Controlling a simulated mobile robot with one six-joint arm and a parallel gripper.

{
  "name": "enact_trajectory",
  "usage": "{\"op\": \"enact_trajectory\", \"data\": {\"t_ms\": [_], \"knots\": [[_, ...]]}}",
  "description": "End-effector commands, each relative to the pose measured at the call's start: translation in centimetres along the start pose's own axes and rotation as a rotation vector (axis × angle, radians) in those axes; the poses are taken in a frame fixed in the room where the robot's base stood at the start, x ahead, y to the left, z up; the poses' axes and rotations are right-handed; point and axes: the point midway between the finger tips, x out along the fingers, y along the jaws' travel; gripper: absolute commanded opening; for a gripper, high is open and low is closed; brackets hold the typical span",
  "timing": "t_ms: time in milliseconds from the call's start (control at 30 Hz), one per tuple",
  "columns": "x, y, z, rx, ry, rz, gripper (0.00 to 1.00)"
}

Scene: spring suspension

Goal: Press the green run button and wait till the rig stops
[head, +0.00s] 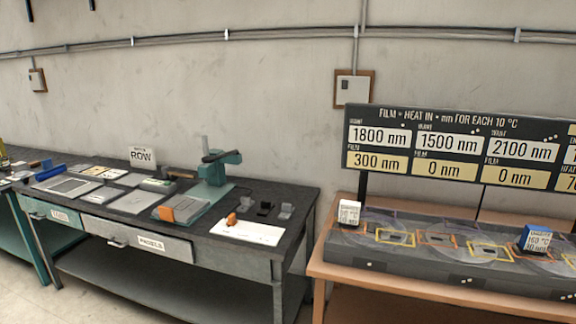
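I cannot make out a green run button anywhere in this view. A long grey rig bed (450,272) with coloured square outlines and pale round plates lies on the orange-brown bench at the right; it is cut off by the right edge. A white-topped block (349,213) stands at its left end, and a blue block (537,240) with a white printed label stands toward its right. A dark board (400,113) above it reads 1800, 1500 and 2100 nm, with 300, 0 and 0 nm below. My gripper is not in view.
A dark workbench (285,190) at the left holds a teal machine (212,172), a white sheet with an orange piece (247,232), small grey and black blocks, and several flat plates. A narrow gap separates the benches. Bare floor shows at the lower left.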

Motion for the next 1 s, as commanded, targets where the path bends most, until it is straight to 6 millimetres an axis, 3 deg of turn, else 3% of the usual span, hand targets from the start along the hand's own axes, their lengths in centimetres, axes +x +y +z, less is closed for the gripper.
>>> {"op": "enact_trajectory", "data": {"t_ms": [33, 133, 1000], "knots": [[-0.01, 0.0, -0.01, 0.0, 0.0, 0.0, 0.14], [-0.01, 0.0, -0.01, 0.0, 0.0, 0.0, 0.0], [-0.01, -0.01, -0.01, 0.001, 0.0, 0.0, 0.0]]}}
